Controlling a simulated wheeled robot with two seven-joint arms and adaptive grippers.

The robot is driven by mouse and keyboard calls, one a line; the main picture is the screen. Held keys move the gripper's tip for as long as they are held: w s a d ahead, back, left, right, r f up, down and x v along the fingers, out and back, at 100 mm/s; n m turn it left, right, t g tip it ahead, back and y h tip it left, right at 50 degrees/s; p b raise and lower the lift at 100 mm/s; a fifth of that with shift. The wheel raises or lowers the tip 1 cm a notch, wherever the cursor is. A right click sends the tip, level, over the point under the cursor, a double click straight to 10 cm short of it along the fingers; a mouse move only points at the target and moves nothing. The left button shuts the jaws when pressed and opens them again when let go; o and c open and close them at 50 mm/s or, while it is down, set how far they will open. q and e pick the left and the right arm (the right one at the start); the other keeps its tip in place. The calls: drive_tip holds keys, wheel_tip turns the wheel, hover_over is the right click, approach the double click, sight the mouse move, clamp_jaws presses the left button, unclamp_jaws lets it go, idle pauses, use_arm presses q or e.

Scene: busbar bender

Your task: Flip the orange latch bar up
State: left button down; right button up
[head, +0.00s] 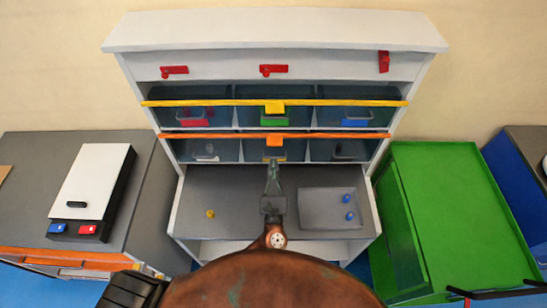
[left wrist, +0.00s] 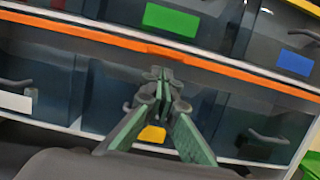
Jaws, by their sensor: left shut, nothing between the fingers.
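The orange latch bar (head: 330,136) runs level across the front of the lower row of bins in the head view, with a raised orange tab (head: 275,141) at its middle. In the left wrist view the bar (left wrist: 225,70) crosses at a slant, just above the fingertips. My left gripper (head: 273,163) is shut and empty, in front of the lower middle bin and just below the tab. Its closed fingertips also show in the left wrist view (left wrist: 160,75). I cannot tell whether they touch the bar. My right gripper is not seen.
A yellow bar (head: 350,103) crosses the upper bins. A grey tray (head: 320,220) with blue knobs and a yellow knob (head: 210,213) are on the shelf. A green cabinet (head: 450,200) stands right, a black-and-white machine (head: 90,185) left.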

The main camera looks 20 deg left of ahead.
use_arm(q)
drive_tip(key=v, duration=0.3)
drive_tip(key=shift+f, duration=0.2)
drive_tip(key=shift+d, duration=0.1)
